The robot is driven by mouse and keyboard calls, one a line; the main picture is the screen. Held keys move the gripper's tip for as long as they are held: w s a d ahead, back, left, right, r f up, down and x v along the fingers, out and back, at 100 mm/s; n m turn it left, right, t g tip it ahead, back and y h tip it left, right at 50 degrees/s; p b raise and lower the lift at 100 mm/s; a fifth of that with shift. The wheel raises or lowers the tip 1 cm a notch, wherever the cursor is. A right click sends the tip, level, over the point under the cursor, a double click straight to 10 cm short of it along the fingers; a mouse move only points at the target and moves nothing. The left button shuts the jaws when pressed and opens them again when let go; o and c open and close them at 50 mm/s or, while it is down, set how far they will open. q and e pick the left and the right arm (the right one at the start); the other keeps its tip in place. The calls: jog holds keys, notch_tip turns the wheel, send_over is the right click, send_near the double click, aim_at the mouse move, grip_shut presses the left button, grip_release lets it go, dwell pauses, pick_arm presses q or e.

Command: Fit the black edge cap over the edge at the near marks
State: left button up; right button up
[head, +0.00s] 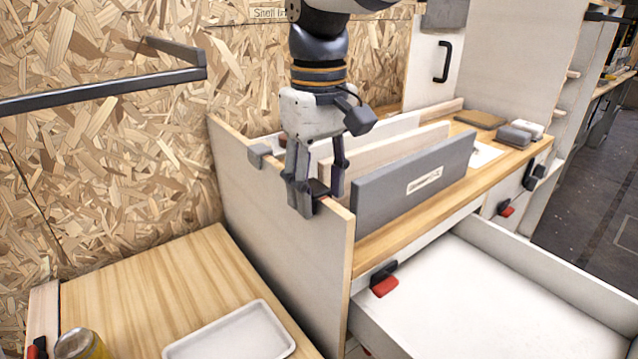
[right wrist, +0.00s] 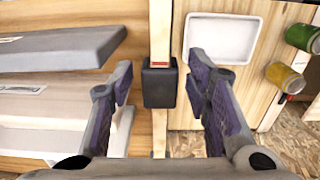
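The black edge cap (right wrist: 160,86) sits across the top edge of the upright pale panel (head: 285,235). It also shows between my fingers in the head view (head: 318,189). A red mark (right wrist: 159,64) shows on the edge just beyond the cap in the right wrist view. My right gripper (right wrist: 157,84) points down over the panel edge. Its fingers are open, one on each side of the cap, with visible gaps. How far down the cap sits cannot be told. My left gripper is not in view.
A grey block (head: 260,153) sits farther back on the same edge. A grey board (head: 415,184) stands close on the right. A white tray (head: 232,336) lies on the wooden top at left; cans (right wrist: 284,76) stand near it. An open drawer (head: 490,290) juts out at lower right.

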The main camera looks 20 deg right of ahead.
notch_tip(320, 180, up, 12)
dwell(0.6)
